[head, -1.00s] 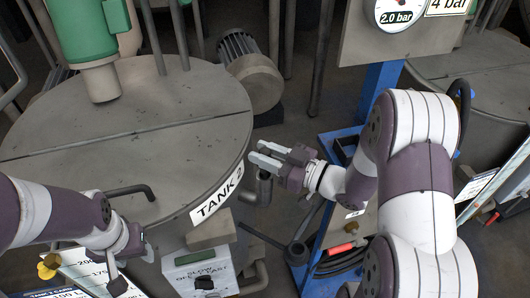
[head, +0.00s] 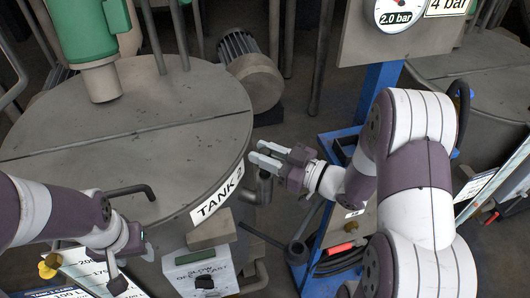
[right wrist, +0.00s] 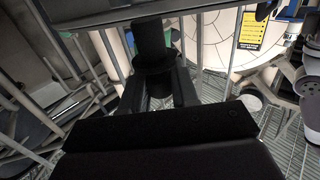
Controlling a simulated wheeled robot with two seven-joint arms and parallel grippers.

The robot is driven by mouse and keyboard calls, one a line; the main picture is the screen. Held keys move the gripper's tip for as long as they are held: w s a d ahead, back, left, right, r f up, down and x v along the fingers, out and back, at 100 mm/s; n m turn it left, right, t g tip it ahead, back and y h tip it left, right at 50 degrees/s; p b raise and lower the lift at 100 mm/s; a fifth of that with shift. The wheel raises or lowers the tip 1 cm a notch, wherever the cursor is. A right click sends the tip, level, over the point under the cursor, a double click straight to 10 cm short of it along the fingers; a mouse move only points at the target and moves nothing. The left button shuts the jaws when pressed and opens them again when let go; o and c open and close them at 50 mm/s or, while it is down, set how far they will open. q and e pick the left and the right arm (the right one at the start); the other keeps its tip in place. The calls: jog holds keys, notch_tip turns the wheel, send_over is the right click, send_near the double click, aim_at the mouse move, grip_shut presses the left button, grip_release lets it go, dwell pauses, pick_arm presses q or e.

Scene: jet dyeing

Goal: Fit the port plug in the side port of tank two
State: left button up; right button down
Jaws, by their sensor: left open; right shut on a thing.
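The tank (head: 190,95) has a grey round lid and a "TANK" label (head: 217,197) whose digit is hard to read. My right gripper (head: 264,157) is at the tank's right edge, fingers pointing left. In the right wrist view it (right wrist: 158,95) is shut on a dark cylindrical piece, seemingly the port plug (right wrist: 152,45). My left gripper (head: 133,264) is open and empty near the tank's front.
A control box (head: 203,268) with a green-topped block stands in front of the tank. A blue stand (head: 378,92) with a pressure gauge (head: 399,12) rises at the right. A grey motor (head: 252,75) sits behind the tank. A bent handle (head: 130,190) lies on the lid.

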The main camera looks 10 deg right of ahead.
aim_at(265, 151)
jog(key=shift+f, duration=0.35)
jog(key=shift+s+a+f+b, duration=0.15)
jog(key=shift+f+b, duration=0.3)
jog(key=shift+b, duration=0.2)
jog(key=shift+r, duration=0.1)
jog(key=p, duration=0.1)
jog(key=r+p, duration=0.1)
jog(key=r, duration=0.1)
jog(key=shift+w+d+r+p, duration=0.25)
jog(key=shift+p, duration=0.15)
notch_tip(265, 151, up, 2)
jog(key=shift+s+a+r+p, duration=0.1)
jog(key=shift+r+p, duration=0.1)
jog(key=shift+p, duration=0.9)
jog(key=shift+f, duration=0.1)
